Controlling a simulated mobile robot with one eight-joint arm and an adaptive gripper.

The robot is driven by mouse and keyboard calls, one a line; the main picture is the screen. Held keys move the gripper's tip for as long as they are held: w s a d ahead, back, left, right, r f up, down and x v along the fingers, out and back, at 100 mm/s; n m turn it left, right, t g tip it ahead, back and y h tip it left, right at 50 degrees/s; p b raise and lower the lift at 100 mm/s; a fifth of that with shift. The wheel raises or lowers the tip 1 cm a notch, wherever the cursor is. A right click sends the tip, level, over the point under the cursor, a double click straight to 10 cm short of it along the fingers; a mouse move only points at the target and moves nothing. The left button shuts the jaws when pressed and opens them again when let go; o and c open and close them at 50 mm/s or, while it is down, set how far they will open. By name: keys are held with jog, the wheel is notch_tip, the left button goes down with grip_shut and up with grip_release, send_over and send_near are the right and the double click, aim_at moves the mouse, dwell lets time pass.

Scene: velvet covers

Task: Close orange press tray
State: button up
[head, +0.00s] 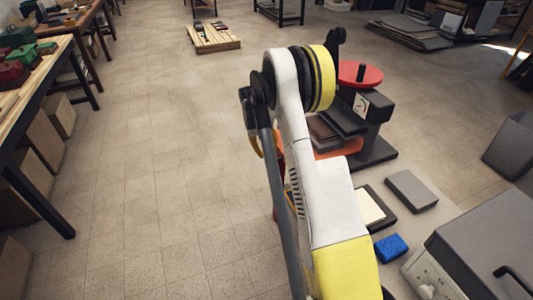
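The orange press tray (343,149) shows in the head view as a flat orange strip low on the black press (374,143). It juts out to the left of the press body, and my arm covers its left part. Brown and dark flat pieces (322,128) are just above the tray; I cannot tell whether they rest on it. The press has a red round wheel (361,73) on top. My white and yellow arm crosses the middle of the view in front of the tray. My gripper is hidden behind the arm, so its distance from the tray does not show.
A grey block (411,190), a dark tray with a cream sheet (369,208) and a blue sponge-like block (391,247) lie on the floor in front of the press. A grey cabinet (478,250) stands at lower right.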

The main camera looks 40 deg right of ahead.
dwell(0.3)
notch_tip(320, 180, up, 12)
jog(key=a+p, duration=0.2)
jog(key=p, duration=0.5)
jog(key=shift+w+a, duration=0.2)
jog(key=shift+w, duration=0.2)
jog(key=shift+r, duration=0.1)
dwell(0.5)
notch_tip(320, 180, up, 12)
jog(key=a, duration=0.2)
jog(key=shift+w+a, duration=0.15)
jog(key=shift+w, duration=0.15)
